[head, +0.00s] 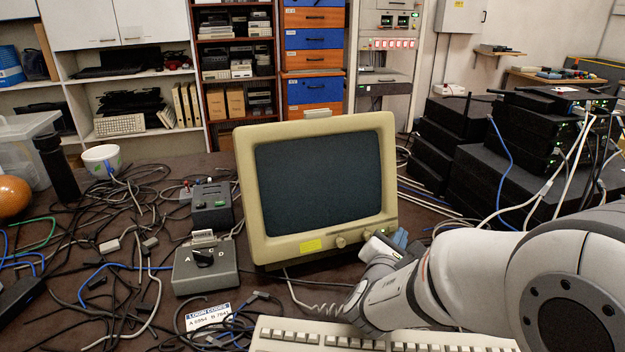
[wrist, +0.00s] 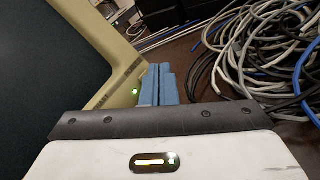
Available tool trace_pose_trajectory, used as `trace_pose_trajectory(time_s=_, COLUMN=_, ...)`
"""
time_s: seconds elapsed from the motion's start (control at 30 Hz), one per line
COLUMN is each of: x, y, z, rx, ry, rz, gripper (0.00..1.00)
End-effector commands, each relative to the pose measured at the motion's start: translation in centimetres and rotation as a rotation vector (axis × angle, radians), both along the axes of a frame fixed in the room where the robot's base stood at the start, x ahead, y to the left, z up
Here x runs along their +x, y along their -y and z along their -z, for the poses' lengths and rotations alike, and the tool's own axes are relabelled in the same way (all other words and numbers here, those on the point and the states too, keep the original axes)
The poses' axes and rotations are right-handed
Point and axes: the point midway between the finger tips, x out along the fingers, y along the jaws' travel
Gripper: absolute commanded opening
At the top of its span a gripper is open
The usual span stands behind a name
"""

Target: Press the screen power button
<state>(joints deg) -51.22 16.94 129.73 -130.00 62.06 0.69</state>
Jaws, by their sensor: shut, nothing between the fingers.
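The screen (head: 318,190) is a beige CRT monitor with a dark display, standing on the table in the middle of the head view. Two round knobs (head: 341,241) sit on its lower bezel. My gripper (head: 400,238), with blue fingers, is at the monitor's lower right corner. In the wrist view the fingers (wrist: 157,84) are shut, with nothing between them, and they overlap the edge of the beige bezel (wrist: 118,62). A small green light (wrist: 135,92) shows on the bezel just left of the fingers. I cannot make out the power button itself, nor whether the fingertips touch the bezel.
A cream keyboard (head: 380,338) lies in front of the monitor. A grey switch box (head: 206,268) stands to its left among tangled cables. Coiled cables (wrist: 262,50) lie right of the fingers in the wrist view. Stacked black network boxes (head: 520,140) stand at the right.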

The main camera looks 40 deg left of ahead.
Motion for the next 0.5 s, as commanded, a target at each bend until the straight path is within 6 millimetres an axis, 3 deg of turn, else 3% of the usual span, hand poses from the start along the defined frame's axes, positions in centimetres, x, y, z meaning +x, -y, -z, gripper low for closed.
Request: trace_pose_trajectory(time_s=0.5, x=-2.9, y=3.9, z=-1.5, rx=0.001, ry=0.000, rz=-0.001, gripper=0.00)
